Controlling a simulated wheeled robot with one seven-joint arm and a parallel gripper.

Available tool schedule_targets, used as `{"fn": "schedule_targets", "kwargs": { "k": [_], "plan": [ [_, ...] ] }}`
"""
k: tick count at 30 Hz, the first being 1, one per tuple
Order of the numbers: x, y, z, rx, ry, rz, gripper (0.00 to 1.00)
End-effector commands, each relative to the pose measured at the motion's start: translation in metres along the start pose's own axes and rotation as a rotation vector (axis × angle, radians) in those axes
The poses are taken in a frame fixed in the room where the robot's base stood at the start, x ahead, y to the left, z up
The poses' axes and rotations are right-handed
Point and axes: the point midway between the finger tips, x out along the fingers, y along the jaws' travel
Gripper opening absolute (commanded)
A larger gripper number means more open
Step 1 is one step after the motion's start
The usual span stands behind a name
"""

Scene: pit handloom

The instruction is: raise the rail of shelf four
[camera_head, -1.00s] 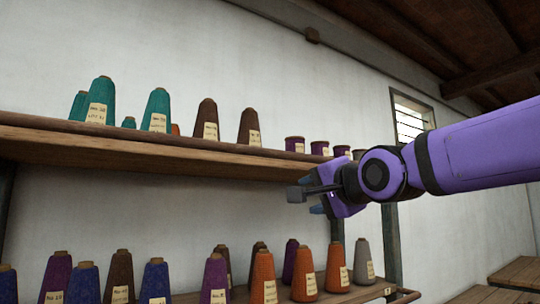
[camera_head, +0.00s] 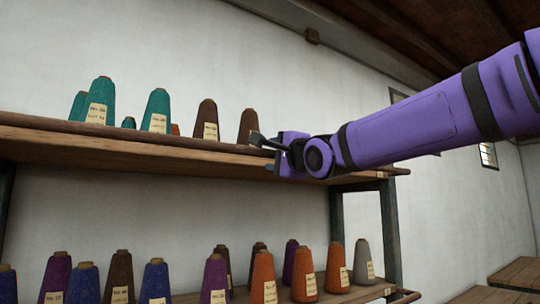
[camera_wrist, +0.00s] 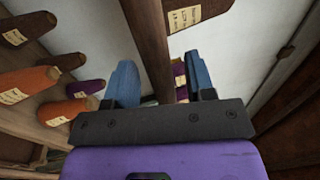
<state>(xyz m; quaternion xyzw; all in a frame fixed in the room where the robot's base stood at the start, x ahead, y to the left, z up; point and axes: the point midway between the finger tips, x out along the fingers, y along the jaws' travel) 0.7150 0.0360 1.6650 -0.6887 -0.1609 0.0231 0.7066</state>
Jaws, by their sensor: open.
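The upper shelf (camera_head: 120,151) runs along the wall, with a round brown wooden rail (camera_head: 100,130) along its front edge. The rail's end (camera_head: 401,171) sticks out past the shelf's right end. Which shelf is number four I cannot read. My gripper (camera_head: 263,153) is open at the rail, right of the middle, and my arm hides part of the rail and shelf. In the wrist view a brown bar, which looks like the rail (camera_wrist: 148,35), passes between the two blue fingers (camera_wrist: 160,82). Whether the fingers touch it I cannot tell.
Teal cones (camera_head: 101,100) and brown cones (camera_head: 206,119) stand on the upper shelf behind the rail, one brown cone close to my gripper. A lower shelf holds several cones (camera_head: 263,277) and has its own rail (camera_head: 407,298). A dark post (camera_head: 391,230) supports the right end.

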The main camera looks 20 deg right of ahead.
Motion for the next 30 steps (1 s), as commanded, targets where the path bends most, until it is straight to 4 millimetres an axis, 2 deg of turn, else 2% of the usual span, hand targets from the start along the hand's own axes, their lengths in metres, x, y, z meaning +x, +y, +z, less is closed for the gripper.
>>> {"fn": "schedule_targets", "kwargs": {
  "k": [6,18,24,25,30],
  "plan": [
    [0.022,0.0,0.0,0.0,0.001,0.001,0.5],
    [0.026,0.0,0.0,0.0,0.0,0.001,0.5],
    [0.026,0.0,0.0,0.0,0.0,0.001,0.04],
    [0.026,0.0,0.0,0.0,0.0,0.001,0.0],
    [0.026,0.001,0.0,0.0,0.0,0.003,0.0]
  ]
}}
